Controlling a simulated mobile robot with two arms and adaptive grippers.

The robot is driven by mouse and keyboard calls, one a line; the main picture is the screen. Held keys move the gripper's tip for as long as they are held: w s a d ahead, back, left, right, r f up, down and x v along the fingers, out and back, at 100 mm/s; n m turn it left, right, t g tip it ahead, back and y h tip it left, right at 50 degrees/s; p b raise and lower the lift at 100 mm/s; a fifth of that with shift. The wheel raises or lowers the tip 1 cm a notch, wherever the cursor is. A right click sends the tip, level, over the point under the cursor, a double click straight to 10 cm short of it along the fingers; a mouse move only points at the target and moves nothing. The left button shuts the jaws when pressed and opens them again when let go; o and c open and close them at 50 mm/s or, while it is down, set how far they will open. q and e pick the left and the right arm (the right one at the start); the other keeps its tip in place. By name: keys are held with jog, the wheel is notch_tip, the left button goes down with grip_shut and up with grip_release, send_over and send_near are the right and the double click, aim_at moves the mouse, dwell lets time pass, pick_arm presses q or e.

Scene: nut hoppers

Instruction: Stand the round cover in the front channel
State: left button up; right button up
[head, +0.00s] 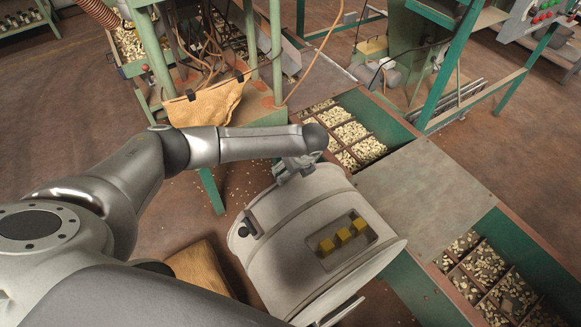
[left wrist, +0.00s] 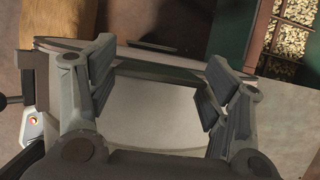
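My left gripper (head: 298,168) is above the upper edge of a large pale, round-edged drum-like body (head: 285,230). In the left wrist view the gripper (left wrist: 160,85) has its fingers wide apart, with a pale surface beneath and between them and nothing clearly clasped. I cannot tell whether that pale surface belongs to the round cover; no separate cover can be made out. Green-walled channels with nuts in compartments run along the right: a nearer one (head: 420,284) and a farther one (head: 385,110). I cannot tell which is the front channel. My right gripper is not in view.
A flat grey plate (head: 425,195) bridges the two nut-filled stretches. Yellow blocks (head: 343,235) sit in a recess of the pale body. A green machine frame with cables and a tan sack (head: 205,103) stands behind my left arm.

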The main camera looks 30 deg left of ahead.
pick_arm(q)
jog(key=shift+o, duration=0.7)
jog(key=shift+r, duration=0.1)
jog(key=shift+a, duration=0.15)
